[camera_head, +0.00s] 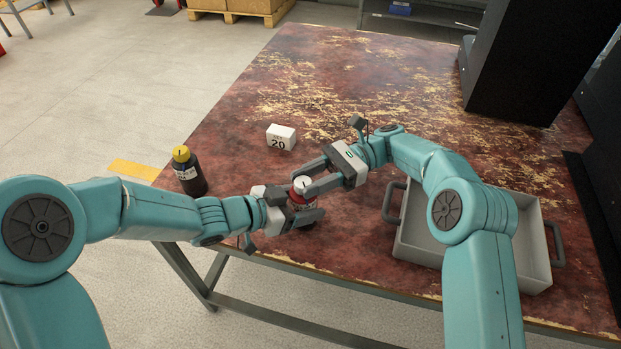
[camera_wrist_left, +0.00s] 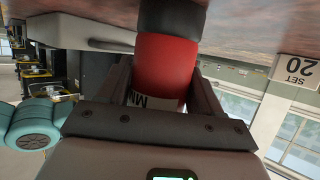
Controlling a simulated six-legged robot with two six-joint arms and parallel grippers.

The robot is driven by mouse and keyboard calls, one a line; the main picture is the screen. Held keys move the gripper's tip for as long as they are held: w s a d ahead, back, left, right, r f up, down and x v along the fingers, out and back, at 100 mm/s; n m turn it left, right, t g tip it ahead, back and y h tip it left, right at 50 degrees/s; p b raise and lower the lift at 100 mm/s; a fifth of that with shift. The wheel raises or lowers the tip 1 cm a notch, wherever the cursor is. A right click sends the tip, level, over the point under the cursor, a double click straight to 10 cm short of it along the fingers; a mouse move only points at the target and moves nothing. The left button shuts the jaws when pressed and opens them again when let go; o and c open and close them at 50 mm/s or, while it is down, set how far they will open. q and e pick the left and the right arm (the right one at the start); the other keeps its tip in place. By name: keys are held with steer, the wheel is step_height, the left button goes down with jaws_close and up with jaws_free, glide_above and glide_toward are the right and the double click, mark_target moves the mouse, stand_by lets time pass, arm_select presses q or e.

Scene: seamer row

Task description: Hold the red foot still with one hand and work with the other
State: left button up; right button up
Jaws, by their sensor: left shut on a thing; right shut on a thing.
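A small upright piece with a red body (camera_head: 300,196) and a round white top with a dark mark (camera_head: 303,183) stands near the table's front edge, between my two grippers. My left gripper (camera_head: 303,205) is shut around its red body from the left. In the left wrist view the red foot (camera_wrist_left: 165,65) sits between the fingers, with a white lettered label and a dark part at its far end. My right gripper (camera_head: 306,178) comes in from the right, above the left one, and is shut on the white top. The fingers hide much of the piece.
A dark bottle with a yellow cap (camera_head: 188,172) stands at the table's left edge. A white box marked 20 (camera_head: 281,137) is behind the grippers. A grey tray with handles (camera_head: 405,235) lies under my right arm. A black machine (camera_head: 530,65) stands back right. The worn tabletop is clear behind.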

mark_target(310, 179)
arm_select(q)
steer(key=shift+f, duration=0.1)
arm_select(e)
steer(key=shift+r, duration=0.1)
steer(key=o, duration=0.8)
step_height(310, 179, up, 10)
steer(key=shift+r, duration=0.1)
arm_select(q)
steer(key=o, duration=1.2)
steer(key=shift+a, duration=0.1)
